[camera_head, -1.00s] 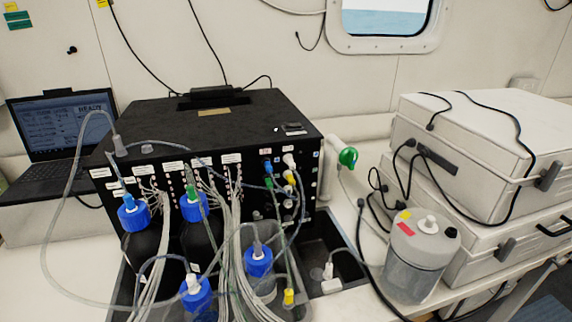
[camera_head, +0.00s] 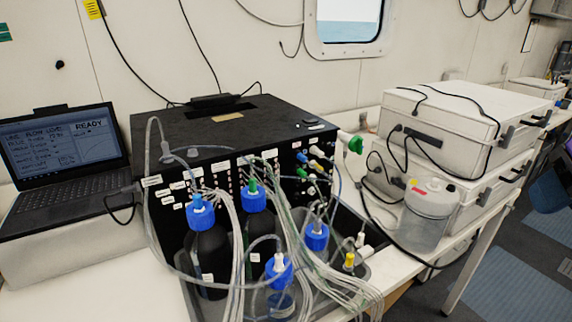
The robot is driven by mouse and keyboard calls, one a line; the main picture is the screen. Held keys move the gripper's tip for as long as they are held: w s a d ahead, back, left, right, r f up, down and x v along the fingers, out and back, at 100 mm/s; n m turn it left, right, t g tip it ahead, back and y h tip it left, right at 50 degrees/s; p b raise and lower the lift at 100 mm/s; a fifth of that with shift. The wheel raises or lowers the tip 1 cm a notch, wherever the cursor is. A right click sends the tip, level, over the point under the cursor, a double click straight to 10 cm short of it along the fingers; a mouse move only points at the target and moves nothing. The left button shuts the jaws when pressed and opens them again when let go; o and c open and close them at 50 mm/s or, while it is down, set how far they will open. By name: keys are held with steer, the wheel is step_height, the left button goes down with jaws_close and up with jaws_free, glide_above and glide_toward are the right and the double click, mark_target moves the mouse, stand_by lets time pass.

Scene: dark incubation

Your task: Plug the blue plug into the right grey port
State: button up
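The black instrument box (camera_head: 225,135) stands on the bench, its front panel facing me at an angle. On the right part of that panel is a small blue plug (camera_head: 301,157), apparently seated at the panel. A white connector (camera_head: 316,150), a yellow connector (camera_head: 316,164) and a green connector (camera_head: 301,172) sit close beside and below it. The grey ports are too small and partly hidden by connectors and tubes for me to tell which is the right one. My gripper is not in this view.
Blue-capped bottles (camera_head: 254,199) and bundled clear tubes crowd the box's front. A laptop (camera_head: 62,150) stands left. A translucent canister (camera_head: 428,212) and stacked white cases (camera_head: 465,120) with black cables stand right. The bench's front left is clear; floor shows right.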

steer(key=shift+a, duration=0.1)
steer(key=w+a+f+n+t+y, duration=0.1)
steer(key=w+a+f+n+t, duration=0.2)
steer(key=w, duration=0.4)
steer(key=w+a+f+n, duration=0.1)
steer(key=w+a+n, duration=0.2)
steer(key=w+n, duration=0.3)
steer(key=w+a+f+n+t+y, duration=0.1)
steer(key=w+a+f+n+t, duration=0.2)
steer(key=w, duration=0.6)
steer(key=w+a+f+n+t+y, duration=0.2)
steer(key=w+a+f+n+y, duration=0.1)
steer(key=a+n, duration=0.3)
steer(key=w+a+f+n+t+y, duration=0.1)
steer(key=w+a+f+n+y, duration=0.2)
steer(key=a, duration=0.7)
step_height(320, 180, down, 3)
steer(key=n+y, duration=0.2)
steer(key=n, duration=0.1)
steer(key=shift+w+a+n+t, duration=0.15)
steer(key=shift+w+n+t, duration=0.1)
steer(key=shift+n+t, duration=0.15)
